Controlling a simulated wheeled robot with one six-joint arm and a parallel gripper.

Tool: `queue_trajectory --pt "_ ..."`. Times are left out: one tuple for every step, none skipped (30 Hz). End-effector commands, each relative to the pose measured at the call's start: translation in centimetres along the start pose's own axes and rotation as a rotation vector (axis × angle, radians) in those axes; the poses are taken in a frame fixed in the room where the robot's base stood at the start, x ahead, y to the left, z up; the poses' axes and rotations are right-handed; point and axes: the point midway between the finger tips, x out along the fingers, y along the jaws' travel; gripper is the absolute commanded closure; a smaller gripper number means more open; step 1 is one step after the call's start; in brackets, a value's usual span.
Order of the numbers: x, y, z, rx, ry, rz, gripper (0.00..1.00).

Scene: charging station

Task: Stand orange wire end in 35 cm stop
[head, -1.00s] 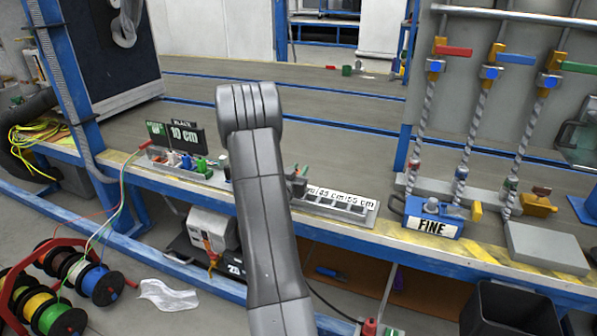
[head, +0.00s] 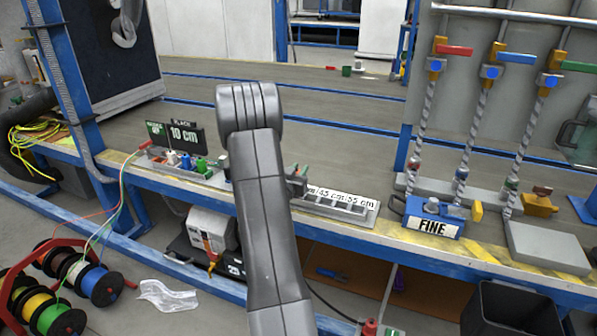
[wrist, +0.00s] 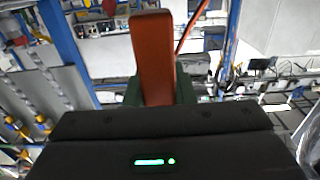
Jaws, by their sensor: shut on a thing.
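My gripper (head: 298,178) is mostly hidden behind my own arm in the head view, just left of the stop tray. In the wrist view my gripper (wrist: 155,93) is shut on an orange block-shaped wire end (wrist: 152,52), which sticks out from between the dark green fingers. The tray of stops (head: 370,213) lies on the bench, with a white label strip reading 45 cm and 55 cm and several dark compartments. My arm hides its left part, so a 35 cm mark does not show. I cannot tell the wire end's height above the tray.
A holder with coloured pieces (head: 185,161) and a 10 cm sign (head: 183,133) stands left on the bench. Wire spools (head: 75,280) are at lower left. An orange-red strand (wrist: 188,28) shows in the wrist view.

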Motion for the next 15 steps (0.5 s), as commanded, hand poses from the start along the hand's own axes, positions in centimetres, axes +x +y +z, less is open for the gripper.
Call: queue_trajectory --pt "0.00 0.00 0.00 0.000 0.000 0.000 0.99" --pt "0.00 0.00 0.01 0.000 0.000 0.000 0.99" --pt "0.00 0.00 0.05 0.000 0.000 0.000 0.99" --pt "0.00 0.00 0.08 0.000 0.000 0.000 0.99" --pt "0.00 0.00 0.13 0.000 0.000 0.000 0.99" --pt "0.00 0.00 0.21 0.000 0.000 0.000 0.99" --pt "0.00 0.00 0.28 0.000 0.000 0.000 0.99" --pt "0.00 0.00 0.36 0.000 0.000 0.000 0.99" --pt "0.00 0.00 0.47 0.000 0.000 0.000 0.99" --pt "0.00 0.00 0.55 0.000 0.000 0.000 0.99" --pt "0.00 0.00 0.64 0.000 0.000 0.000 0.99" --pt "0.00 0.00 0.74 0.000 0.000 0.000 0.99" --pt "0.00 0.00 0.82 0.000 0.000 0.000 0.99" --pt "0.00 0.00 0.89 0.000 0.000 0.000 0.99" --pt "0.00 0.00 0.99 0.000 0.000 0.000 0.99"
